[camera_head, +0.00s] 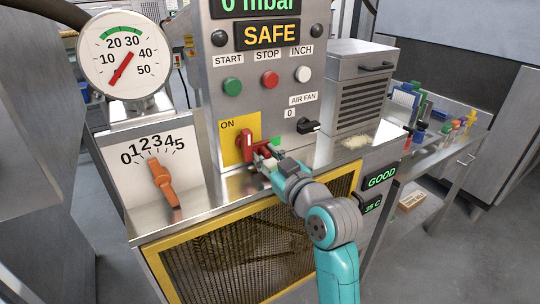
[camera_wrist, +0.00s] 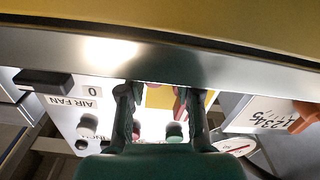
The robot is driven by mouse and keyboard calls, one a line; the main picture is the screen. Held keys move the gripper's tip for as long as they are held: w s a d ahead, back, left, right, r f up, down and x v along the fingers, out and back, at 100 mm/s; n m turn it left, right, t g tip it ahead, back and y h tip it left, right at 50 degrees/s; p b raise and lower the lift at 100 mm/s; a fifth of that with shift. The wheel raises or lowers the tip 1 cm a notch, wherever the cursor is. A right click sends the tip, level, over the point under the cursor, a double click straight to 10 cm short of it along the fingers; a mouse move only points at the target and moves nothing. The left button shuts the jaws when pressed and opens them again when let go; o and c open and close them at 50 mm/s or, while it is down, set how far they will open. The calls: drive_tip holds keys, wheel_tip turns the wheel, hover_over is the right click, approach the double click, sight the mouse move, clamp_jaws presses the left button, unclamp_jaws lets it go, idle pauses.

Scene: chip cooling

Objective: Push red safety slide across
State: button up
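The red safety slide (camera_head: 248,144) sits on the yellow plate (camera_head: 229,151) marked ON, at the lower left of the control panel. My gripper (camera_head: 264,158) is at its right and lower side, very close to it; I cannot tell if they touch. In the wrist view the two fingers of my gripper (camera_wrist: 160,97) stand apart with nothing held. A red part of the slide (camera_wrist: 179,104) shows beside the right finger, with the yellow plate behind; the finger hides part of it.
A black air fan switch (camera_head: 308,126) is right of the slide. Green, red and white buttons are above. An orange lever (camera_head: 162,183) is on the dial at left. A yellow-framed mesh guard (camera_head: 250,240) is below the steel ledge. The display reads SAFE.

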idle(0.5)
drive_tip(key=shift+w+d+r, duration=0.1)
drive_tip(key=shift+w+d, duration=0.25)
drive_tip(key=shift+d, duration=0.2)
drive_tip(key=shift+w+d, duration=0.75)
drive_tip(key=shift+d, duration=0.35)
drive_tip(key=v, duration=1.1)
drive_tip(key=s+d+f+m+h, duration=0.2)
drive_tip(key=s+d+f+m, duration=0.1)
drive_tip(key=f, duration=0.7)
drive_tip(key=s+d+f+m+t+h, duration=0.1)
drive_tip(key=s+d+f+m+h, duration=0.2)
drive_tip(key=s+f, duration=0.3)
drive_tip(key=shift+s+d+f, duration=0.3)
drive_tip(key=shift+d+f, duration=0.35)
drive_tip(key=shift+f, duration=1.35)
